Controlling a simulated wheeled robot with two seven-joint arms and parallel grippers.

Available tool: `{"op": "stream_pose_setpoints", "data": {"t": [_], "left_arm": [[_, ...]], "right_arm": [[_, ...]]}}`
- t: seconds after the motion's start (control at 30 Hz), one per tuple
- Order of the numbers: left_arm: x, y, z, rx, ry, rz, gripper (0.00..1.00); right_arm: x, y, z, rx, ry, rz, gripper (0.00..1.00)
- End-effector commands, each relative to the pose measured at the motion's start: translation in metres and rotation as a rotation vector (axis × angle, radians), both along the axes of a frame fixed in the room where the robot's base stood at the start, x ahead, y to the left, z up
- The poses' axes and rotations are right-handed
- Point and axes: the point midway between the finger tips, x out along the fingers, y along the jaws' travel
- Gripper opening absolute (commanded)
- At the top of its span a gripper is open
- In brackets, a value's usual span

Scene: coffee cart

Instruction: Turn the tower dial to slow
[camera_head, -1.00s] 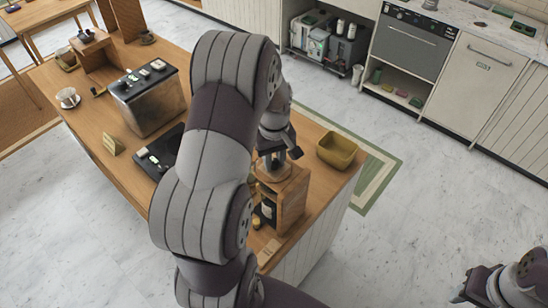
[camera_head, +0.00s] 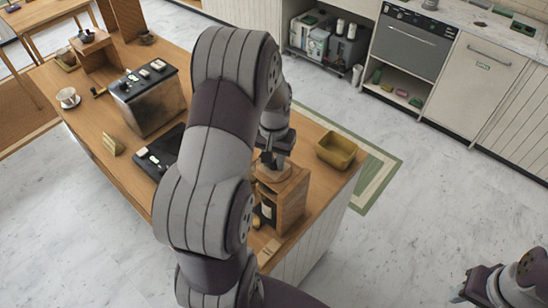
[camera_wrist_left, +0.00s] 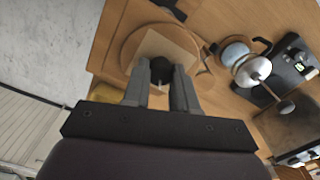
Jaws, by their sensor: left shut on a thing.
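The wooden drip tower (camera_head: 290,197) stands near the right end of the wooden counter, with a dark bottle shape in its open front. In the left wrist view, its round wooden top (camera_wrist_left: 128,50) has a pale square piece and a small black dial (camera_wrist_left: 161,68) over it. My left gripper (camera_head: 271,163) is above the tower, pointing down; in the wrist view its fingers (camera_wrist_left: 161,88) are closed around the black dial. The dial's markings and pointer are not readable, so its setting cannot be told. My right gripper (camera_head: 468,292) hangs at the lower right, far from the tower.
An olive-yellow bin (camera_head: 337,151) stands right of the tower. A metal machine (camera_head: 153,103) and a black scale (camera_head: 165,150) are to its left, partly behind my left arm. In the wrist view a round metal vessel (camera_wrist_left: 252,70) lies right of the gripper.

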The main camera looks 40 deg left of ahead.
Motion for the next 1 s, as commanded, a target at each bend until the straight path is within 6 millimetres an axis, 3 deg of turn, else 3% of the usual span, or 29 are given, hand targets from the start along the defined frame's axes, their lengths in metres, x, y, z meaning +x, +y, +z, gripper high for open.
{"op": "stream_pose_setpoints", "data": {"t": [0.6,0.63,0.7,1.0], "left_arm": [[0.0038,0.0019,0.0044,0.006,-0.014,-0.036,0.00],[0.0039,0.0018,0.0044,0.006,-0.014,-0.035,0.37],[0.0032,0.0015,0.0038,0.005,-0.012,-0.035,0.53],[0.0018,0.0008,0.0036,0.003,-0.006,-0.035,0.53]], "right_arm": [[0.0000,0.0000,0.0009,0.000,0.000,0.000,0.43],[0.0000,0.0000,0.0009,0.000,0.000,0.000,0.43],[0.0000,0.0000,0.0008,0.000,0.000,0.000,0.43],[0.0000,0.0000,-0.0012,0.000,0.000,0.000,0.43]]}}
